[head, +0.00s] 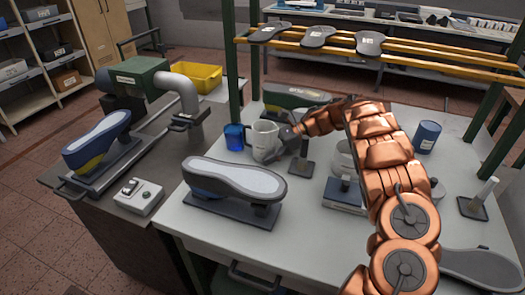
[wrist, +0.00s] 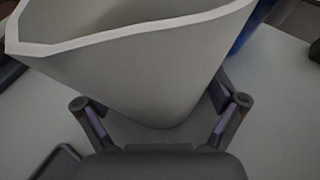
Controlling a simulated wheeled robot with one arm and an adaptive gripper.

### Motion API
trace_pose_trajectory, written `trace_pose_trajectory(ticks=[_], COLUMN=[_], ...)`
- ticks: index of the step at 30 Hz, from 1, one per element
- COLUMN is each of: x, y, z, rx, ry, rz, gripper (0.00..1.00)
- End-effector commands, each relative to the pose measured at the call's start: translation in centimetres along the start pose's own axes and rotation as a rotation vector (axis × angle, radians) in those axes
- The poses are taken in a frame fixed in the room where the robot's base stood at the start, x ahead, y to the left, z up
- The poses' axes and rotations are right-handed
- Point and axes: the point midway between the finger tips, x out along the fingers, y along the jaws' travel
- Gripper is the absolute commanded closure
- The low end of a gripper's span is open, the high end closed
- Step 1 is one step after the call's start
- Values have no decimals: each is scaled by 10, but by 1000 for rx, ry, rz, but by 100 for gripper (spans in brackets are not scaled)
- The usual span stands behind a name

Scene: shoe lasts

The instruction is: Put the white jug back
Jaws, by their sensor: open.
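The white jug (head: 264,138) stands upright on the light worktable, just right of a blue cup (head: 234,137). My gripper (head: 284,150) is low at the jug's right side, with the copper arm reaching in from the right. In the wrist view the jug (wrist: 150,75) fills the upper middle, its rim towards the top left. The open fingers of my gripper (wrist: 162,110) lie one on each side of the jug's lower part. Whether they touch it cannot be told.
A shoe last on a stand (head: 235,180) sits in front of the jug. A small dark stand (head: 301,166) is close to my gripper's right. A pale round vessel (head: 342,158) is partly hidden behind my arm. A blue can (head: 426,136) stands further right. A rack with soles (head: 318,36) runs above the back.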

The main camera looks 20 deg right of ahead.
Motion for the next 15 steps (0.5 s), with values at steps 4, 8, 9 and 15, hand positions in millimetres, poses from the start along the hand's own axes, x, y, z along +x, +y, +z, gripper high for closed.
trace_pose_trajectory(ticks=[4,8,9,15], x=[-13,-34,-39,-67], y=[0,0,0,-1], z=[-1,0,0,0], rx=[-1,-5,-3,-4], ry=[-1,-1,-2,-1], rz=[-2,-1,-1,-2], gripper=[5,5,5,5])
